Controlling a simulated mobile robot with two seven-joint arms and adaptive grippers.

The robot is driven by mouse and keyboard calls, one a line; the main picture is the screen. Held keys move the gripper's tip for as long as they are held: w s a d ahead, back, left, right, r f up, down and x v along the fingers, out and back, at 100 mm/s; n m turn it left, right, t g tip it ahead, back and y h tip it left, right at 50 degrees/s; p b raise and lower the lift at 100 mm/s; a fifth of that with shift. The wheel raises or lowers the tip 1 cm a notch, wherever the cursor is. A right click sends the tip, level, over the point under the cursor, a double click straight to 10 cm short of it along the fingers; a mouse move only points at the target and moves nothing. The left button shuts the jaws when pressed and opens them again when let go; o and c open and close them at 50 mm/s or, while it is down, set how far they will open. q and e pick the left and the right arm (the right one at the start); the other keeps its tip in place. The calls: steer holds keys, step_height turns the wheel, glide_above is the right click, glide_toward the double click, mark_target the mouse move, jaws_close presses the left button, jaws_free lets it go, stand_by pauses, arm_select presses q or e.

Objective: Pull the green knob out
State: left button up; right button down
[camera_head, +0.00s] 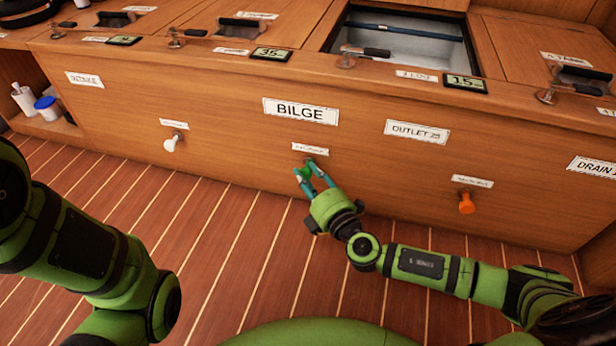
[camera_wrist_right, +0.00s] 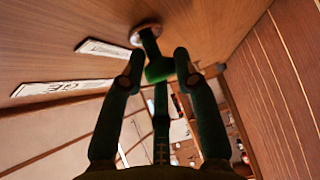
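The green knob (camera_head: 306,171) sits on the front of the wooden cabinet, below the BILGE label. In the right wrist view the knob (camera_wrist_right: 159,69) is a wide green head on a darker stem coming out of a round plate. My right gripper (camera_head: 310,173) is at the knob, one finger on each side of it. In the right wrist view the fingertips (camera_wrist_right: 158,62) straddle the head, with a narrow gap showing on the left side; contact on the right side is unclear. My left arm is at the left, its gripper out of view.
A white knob (camera_head: 171,143) is to the left and an orange knob (camera_head: 466,204) to the right on the same front. Above, the counter has an open hatch (camera_head: 400,42) and several latches. The plank floor (camera_head: 215,240) before the cabinet is clear.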

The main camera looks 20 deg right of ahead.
steer(key=shift+s+a+f+p, duration=0.1)
steer(key=shift+s+a+p, duration=0.05)
steer(key=shift+s+a, duration=0.5)
steer(key=shift+s+a+r+p, duration=0.15)
steer(key=shift+s+a, duration=0.35)
steer(key=shift+s, duration=0.4)
steer(key=shift+s+a+f+p, duration=0.15)
steer(key=shift+s+a, duration=0.4)
steer(key=shift+s, duration=0.2)
steer(key=c, duration=0.9)
jaws_free()
steer(key=shift+c, duration=0.2)
steer(key=shift+d, duration=0.1)
